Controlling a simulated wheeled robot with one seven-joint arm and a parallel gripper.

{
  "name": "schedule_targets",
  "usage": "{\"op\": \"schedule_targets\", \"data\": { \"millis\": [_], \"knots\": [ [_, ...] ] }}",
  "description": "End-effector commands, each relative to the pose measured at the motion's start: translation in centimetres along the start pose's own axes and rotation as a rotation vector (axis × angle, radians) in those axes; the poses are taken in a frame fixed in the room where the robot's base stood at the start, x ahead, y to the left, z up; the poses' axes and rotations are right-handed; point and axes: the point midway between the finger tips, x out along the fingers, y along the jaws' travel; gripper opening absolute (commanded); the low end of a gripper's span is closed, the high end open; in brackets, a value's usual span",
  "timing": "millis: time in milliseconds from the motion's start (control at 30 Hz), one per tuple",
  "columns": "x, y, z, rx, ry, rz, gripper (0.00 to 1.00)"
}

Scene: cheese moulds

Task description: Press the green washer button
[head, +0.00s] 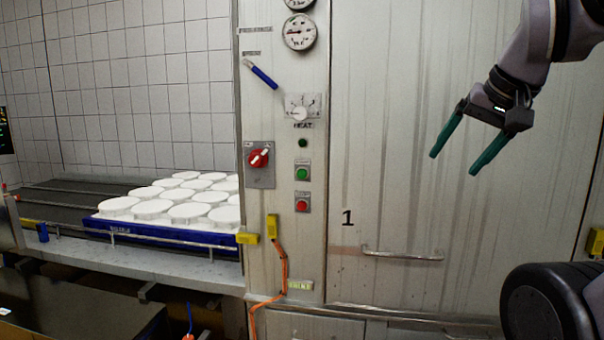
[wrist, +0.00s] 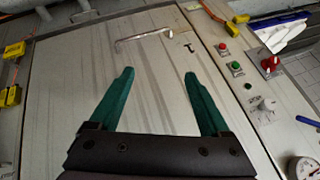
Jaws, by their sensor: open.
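The green washer button (head: 302,174) sits in a small grey plate on the machine's control strip, above a red button (head: 303,205). In the wrist view the green button (wrist: 235,65) is right of my fingers, beside the red button (wrist: 223,47). My gripper (head: 454,162) is at the upper right in the head view, in front of the machine's door. Its two green fingers are open and empty. In the wrist view the fingers (wrist: 158,75) are spread over the door, apart from the button.
A red rotary switch (head: 259,157), a heat dial (head: 299,113), a blue-handled lever (head: 263,75) and a gauge (head: 299,32) surround the buttons. The door (head: 400,150) has a bar handle (head: 403,255). A blue tray (head: 165,233) of white moulds stands left.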

Motion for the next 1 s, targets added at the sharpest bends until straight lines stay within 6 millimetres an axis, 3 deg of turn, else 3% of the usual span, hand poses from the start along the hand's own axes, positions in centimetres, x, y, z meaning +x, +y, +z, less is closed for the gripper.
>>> {"op": "schedule_targets", "data": {
  "millis": [367, 467, 600, 1000],
  "knots": [
    [0.00, 0.00, 0.00, 0.000, 0.000, 0.000, 0.81],
    [0.00, 0.00, 0.00, 0.000, 0.000, 0.000, 0.50],
    [0.00, 0.00, 0.00, 0.000, 0.000, 0.000, 0.00],
    [0.00, 0.00, 0.00, 0.000, 0.000, 0.000, 0.00]
  ]
}}
